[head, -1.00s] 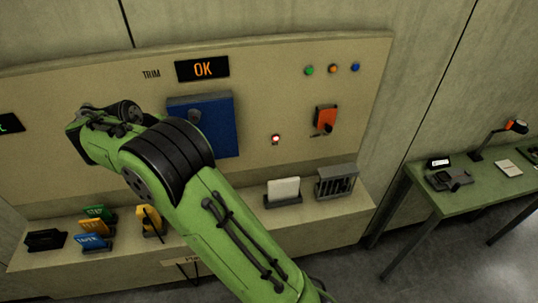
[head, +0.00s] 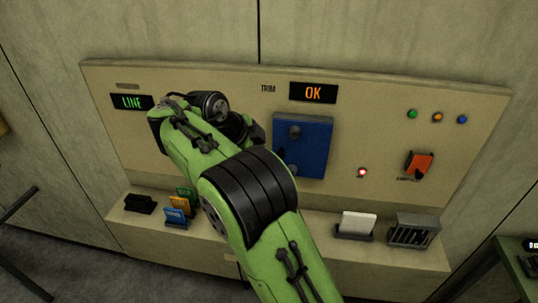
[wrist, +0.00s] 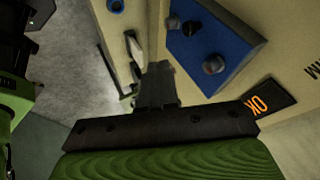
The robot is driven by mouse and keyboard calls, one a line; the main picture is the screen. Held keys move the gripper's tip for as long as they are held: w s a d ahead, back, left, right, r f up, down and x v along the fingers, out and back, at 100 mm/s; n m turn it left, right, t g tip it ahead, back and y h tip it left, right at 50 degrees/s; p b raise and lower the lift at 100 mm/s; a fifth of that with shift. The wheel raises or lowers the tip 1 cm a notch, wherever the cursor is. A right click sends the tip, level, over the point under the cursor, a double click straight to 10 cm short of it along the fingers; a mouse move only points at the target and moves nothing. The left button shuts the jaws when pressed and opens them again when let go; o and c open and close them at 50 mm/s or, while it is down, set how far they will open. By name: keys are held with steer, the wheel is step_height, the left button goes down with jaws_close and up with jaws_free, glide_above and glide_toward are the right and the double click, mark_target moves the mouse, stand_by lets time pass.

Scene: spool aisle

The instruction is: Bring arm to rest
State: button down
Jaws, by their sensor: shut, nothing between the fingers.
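My green and black arm crosses the head view from the bottom centre up to the panel's left half. Its folded end is in front of the panel, left of the blue box (head: 303,150). My gripper (wrist: 158,70) shows in the wrist view as dark fingers, shut and empty. There it points toward the panel's lower edge, beside the blue box (wrist: 222,32) with its dark knobs. I cannot tell whether it touches anything. In the head view the fingers are hidden behind the arm.
The panel (head: 225,82) carries a green LINE display (head: 132,102), an orange OK display (head: 313,92), a red-lit button (head: 362,172) and an orange switch (head: 419,164). The ledge below holds coloured cards (head: 175,215), a white card (head: 357,224) and a slotted rack (head: 413,231).

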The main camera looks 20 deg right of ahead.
steer(key=s+d+r+n+t+y+b, duration=0.2)
steer(key=s+d+n+y+b, duration=0.15)
steer(key=s+n, duration=0.8)
steer(key=s+a+f+n+y+b, duration=0.1)
steer(key=s+a+f+n, duration=0.2)
steer(key=s, duration=0.5)
steer(key=s+a+f+n+y+b, duration=0.1)
steer(key=s+a+f+n+y, duration=0.1)
steer(key=s+f+n, duration=0.4)
steer(key=s+a+n, duration=0.1)
steer(key=s+n, duration=0.1)
steer(key=s, duration=0.1)
steer(key=shift+s+f+t, duration=0.2)
steer(key=shift+f+t, duration=0.05)
steer(key=shift+t, duration=0.15)
